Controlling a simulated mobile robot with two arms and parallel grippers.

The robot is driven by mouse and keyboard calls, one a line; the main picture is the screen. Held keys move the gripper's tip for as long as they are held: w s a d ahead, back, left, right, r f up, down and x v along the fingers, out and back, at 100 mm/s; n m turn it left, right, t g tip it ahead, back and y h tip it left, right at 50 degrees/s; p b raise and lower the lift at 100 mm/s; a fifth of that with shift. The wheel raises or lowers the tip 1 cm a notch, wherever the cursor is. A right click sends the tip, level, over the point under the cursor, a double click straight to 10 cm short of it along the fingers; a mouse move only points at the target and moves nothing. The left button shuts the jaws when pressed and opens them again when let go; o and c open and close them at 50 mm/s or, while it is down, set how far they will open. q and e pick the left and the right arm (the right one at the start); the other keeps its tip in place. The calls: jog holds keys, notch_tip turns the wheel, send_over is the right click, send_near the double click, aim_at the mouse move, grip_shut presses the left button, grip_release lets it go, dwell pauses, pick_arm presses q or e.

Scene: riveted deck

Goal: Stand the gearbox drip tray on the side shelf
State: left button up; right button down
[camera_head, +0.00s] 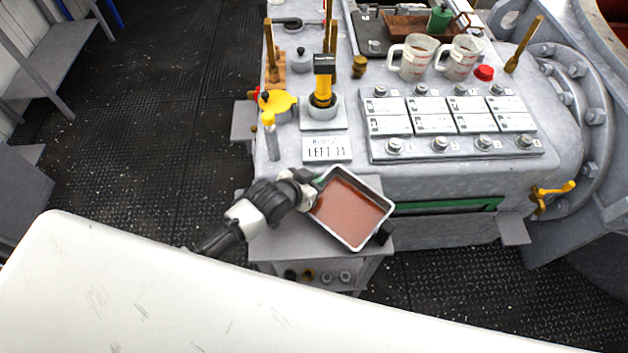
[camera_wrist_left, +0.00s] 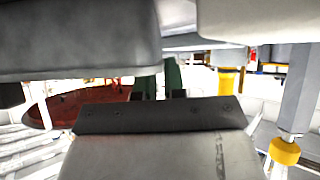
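The gearbox drip tray (camera_head: 375,229) is a shallow metal pan with red-brown liquid in it. It sits at an angle in front of the gearbox, over the grey side shelf (camera_head: 283,243). I cannot tell whether it touches the shelf or hangs just above it. My left gripper (camera_head: 308,187) is at the tray's left end and appears shut on its handle there. A dark grip shows at the tray's opposite corner. My right gripper is not in view.
A white surface (camera_head: 200,300) fills the foreground. Dark deck lies open at left.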

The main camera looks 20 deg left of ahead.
pick_arm(q)
jog(key=shift+o, duration=1.4)
jog(key=shift+r, duration=0.2)
jog(key=v, duration=1.2)
jog(key=shift+p, duration=0.35)
jog(key=shift+f, duration=0.1)
